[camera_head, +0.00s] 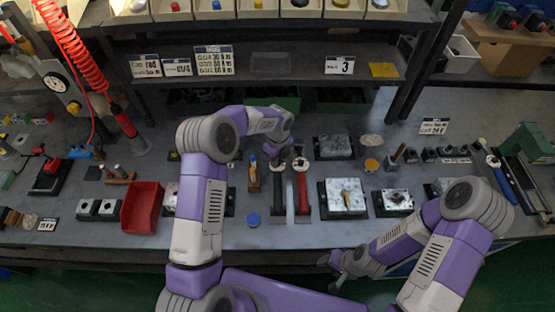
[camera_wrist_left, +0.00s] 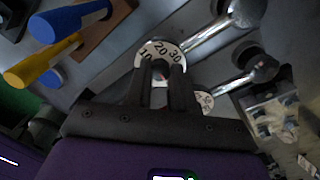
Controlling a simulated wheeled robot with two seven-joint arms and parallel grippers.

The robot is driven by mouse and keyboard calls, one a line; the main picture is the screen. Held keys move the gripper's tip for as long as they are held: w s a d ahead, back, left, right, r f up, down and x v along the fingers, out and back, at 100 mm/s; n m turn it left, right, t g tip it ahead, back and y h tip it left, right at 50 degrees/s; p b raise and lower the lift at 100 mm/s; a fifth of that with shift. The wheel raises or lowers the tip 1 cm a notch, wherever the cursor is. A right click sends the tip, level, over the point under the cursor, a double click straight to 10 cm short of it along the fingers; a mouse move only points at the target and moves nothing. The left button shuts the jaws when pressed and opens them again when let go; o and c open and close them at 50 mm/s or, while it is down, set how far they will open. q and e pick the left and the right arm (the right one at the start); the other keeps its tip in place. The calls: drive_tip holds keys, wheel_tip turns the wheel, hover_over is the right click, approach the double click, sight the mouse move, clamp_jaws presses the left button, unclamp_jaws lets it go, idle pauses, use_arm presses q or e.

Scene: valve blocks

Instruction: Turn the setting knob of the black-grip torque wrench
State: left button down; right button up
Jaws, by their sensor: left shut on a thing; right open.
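The black-grip torque wrench (camera_head: 278,193) lies on the bench with its handle toward me, beside a red-grip wrench (camera_head: 303,190). My left gripper (camera_head: 285,154) is over the far end of the black-grip wrench. In the left wrist view, the fingers of my left gripper (camera_wrist_left: 160,76) are shut on the setting knob in front of a white dial (camera_wrist_left: 150,52) marked 10, 20 and 30. The fingers hide most of the knob. My right gripper (camera_head: 339,275) is open and empty, low near the bench's front edge, away from the wrenches.
A wooden block with blue and yellow handled tools (camera_head: 253,175) stands close left of the wrenches. A plate with a valve block (camera_head: 344,197) is to the right. A red bin (camera_head: 142,207) is at the left. A shelf (camera_head: 270,62) rises behind.

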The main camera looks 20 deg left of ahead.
use_arm(q)
drive_tip(key=n+b, duration=0.1)
drive_tip(key=n, duration=0.3)
drive_tip(key=n+b, duration=0.1)
drive_tip(key=n, duration=0.8)
drive_tip(key=shift+n, duration=0.3)
drive_tip(key=n, duration=0.4)
drive_tip(key=shift+n+b, duration=0.3)
drive_tip(key=shift+b, duration=0.1)
drive_tip(key=c, duration=0.9)
unclamp_jaws()
drive_tip(key=shift+c, duration=0.2)
